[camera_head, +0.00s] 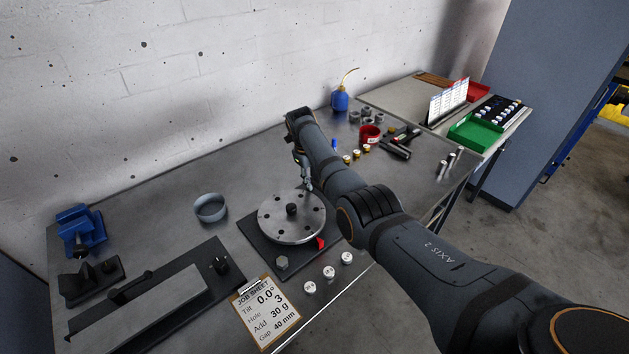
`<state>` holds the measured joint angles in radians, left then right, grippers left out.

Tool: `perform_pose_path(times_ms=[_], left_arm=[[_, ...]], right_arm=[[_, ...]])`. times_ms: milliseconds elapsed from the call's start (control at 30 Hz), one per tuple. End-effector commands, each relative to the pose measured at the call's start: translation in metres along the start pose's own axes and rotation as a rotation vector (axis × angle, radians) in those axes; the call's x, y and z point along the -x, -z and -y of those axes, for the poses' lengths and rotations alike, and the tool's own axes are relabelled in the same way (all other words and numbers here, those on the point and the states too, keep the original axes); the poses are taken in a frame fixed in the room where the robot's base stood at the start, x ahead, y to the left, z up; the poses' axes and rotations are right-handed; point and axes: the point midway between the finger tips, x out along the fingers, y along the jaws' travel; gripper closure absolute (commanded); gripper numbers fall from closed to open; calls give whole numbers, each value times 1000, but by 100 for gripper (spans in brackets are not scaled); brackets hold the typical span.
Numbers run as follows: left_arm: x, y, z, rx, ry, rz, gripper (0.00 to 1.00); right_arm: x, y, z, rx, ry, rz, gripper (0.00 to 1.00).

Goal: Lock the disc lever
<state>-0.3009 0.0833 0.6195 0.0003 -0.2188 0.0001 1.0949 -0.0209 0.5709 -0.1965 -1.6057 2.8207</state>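The round grey metal disc (278,230), with several holes and a dark central knob (291,209), sits on a dark square base plate (262,240). A small red lever (320,243) shows at the disc's front right edge. My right gripper (307,184) points down above the disc's far edge, apart from the red lever. Its fingers are small and partly hidden by my arm, so I cannot tell if they are open. My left gripper is not in view.
A job sheet (266,310) and several white round weights (328,272) lie in front of the plate. A grey ring (210,208), a blue vise (80,232) and a long grey fixture (150,310) are left. A red cup (370,134) and a blue oil can (340,99) stand behind.

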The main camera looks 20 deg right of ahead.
Motion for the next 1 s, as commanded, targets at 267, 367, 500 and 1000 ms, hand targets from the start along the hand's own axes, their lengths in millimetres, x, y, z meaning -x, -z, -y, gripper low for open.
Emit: perform_pose_path(times_ms=[267, 367, 500, 1000], left_arm=[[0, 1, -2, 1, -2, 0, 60], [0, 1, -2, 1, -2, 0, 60], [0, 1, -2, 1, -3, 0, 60], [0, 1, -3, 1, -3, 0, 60]], right_arm=[[67, -1, 0, -1, 1, 6, 64], [87, -1, 0, 0, 1, 4, 64], [104, -1, 0, 0, 1, 3, 64], [108, 0, 0, 0, 0, 2, 64]])
